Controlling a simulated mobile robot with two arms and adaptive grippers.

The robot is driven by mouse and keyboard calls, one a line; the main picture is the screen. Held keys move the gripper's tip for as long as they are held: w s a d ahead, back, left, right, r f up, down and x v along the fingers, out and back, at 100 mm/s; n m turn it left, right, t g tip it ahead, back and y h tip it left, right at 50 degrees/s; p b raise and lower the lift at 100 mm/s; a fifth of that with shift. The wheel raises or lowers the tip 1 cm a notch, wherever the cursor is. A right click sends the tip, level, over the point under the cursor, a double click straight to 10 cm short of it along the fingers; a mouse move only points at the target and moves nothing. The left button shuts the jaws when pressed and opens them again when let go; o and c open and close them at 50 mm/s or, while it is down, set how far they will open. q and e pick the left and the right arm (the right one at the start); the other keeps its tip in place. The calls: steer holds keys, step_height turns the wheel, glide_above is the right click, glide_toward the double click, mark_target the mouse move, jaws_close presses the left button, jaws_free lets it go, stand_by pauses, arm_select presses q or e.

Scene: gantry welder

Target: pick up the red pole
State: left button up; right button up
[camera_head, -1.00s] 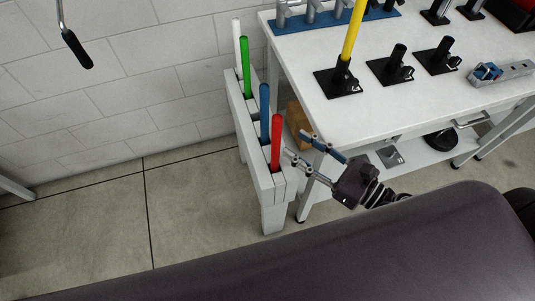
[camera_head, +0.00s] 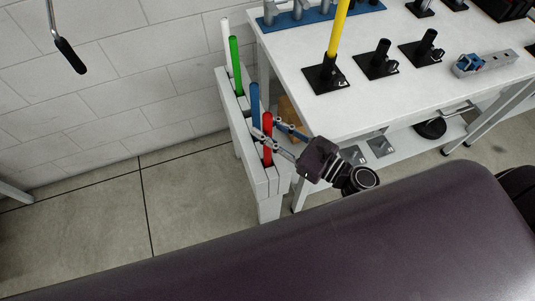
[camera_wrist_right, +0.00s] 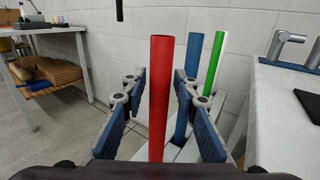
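The red pole (camera_head: 267,136) stands upright in the front slot of a narrow white rack (camera_head: 251,172). In the right wrist view the red pole (camera_wrist_right: 160,95) rises between the two blue-padded fingers of my right gripper (camera_wrist_right: 158,112). Those fingers are open, with a gap visible on both sides of the pole. In the head view my right gripper (camera_head: 268,137) reaches in from the right, with a finger on each side of the pole. My left gripper is not in view.
Blue (camera_head: 255,104), green (camera_head: 235,65) and white (camera_head: 226,47) poles stand behind in the same rack. A white table (camera_head: 390,80) on the right holds a yellow pole (camera_head: 338,40) in a black stand and other black holders. The floor at left is clear.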

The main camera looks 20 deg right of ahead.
jaws_close()
steer(key=shift+r, duration=0.15)
